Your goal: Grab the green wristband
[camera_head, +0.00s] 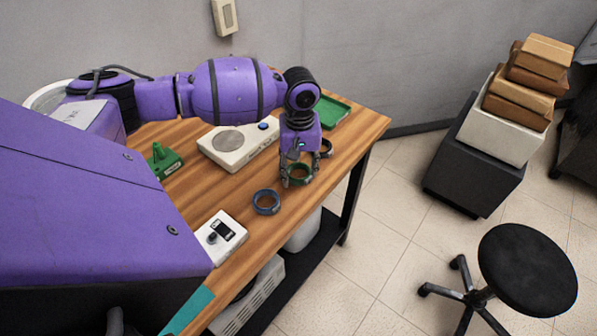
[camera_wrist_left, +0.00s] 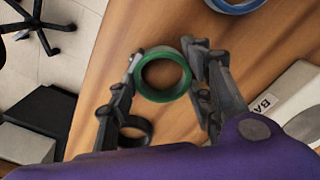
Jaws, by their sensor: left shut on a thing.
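The green wristband (camera_head: 299,174) is a short ring near the right part of the wooden table. My left gripper (camera_head: 299,181) reaches down over it, with one finger on either side. In the left wrist view the green wristband (camera_wrist_left: 163,75) sits between the two fingertips of my left gripper (camera_wrist_left: 166,78), which is shut on it. I cannot tell whether the wristband is lifted off the table. My right gripper does not show in either view.
A blue wristband (camera_head: 266,201) lies left of the green one. A black wristband (camera_head: 325,148) lies just behind the gripper. A white device (camera_head: 238,145), a green tray (camera_head: 331,112), a green fixture (camera_head: 164,161) and a small white box (camera_head: 221,237) stand on the table (camera_head: 358,137).

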